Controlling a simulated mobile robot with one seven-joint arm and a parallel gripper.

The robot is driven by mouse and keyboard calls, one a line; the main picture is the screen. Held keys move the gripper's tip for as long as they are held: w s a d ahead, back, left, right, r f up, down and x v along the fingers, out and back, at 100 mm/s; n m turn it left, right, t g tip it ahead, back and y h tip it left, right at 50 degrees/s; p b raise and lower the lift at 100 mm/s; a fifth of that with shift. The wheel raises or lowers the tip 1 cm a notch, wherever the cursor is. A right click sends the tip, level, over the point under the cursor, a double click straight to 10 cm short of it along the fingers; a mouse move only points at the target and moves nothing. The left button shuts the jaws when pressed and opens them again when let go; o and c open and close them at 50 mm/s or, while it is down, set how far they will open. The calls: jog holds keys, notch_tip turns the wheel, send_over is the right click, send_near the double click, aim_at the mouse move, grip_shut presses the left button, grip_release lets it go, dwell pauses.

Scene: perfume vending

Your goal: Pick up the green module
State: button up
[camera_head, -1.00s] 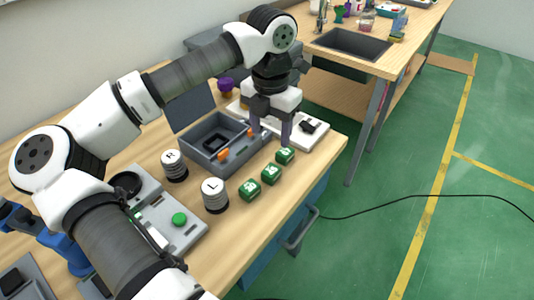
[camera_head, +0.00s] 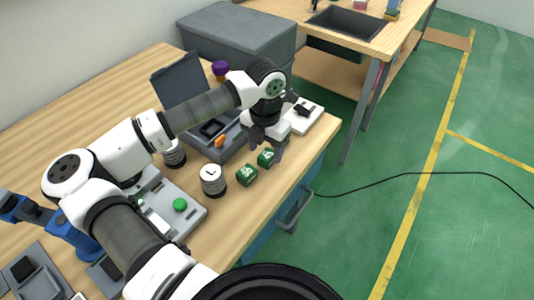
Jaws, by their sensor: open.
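Two green modules with white marks show on the wooden table near its right edge, a nearer one (camera_head: 247,175) and a farther one (camera_head: 266,158). They stand apart in a row. My gripper (camera_head: 267,148) points down just over and behind the farther module, with its fingers apart. I cannot tell whether a finger touches that module. A third green module is not visible now; the gripper covers the table behind the farther one. Nothing shows between the fingers.
A cylinder marked L (camera_head: 213,181) stands left of the modules, with another cylinder (camera_head: 174,153) behind it. An open grey case (camera_head: 233,147) with an orange latch lies behind. A white plate (camera_head: 303,118) is at the right. A panel with a green button (camera_head: 181,205) lies nearer.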

jog(key=shift+f, duration=1.1)
jog(key=c, duration=1.1)
jog(key=shift+r, duration=0.15)
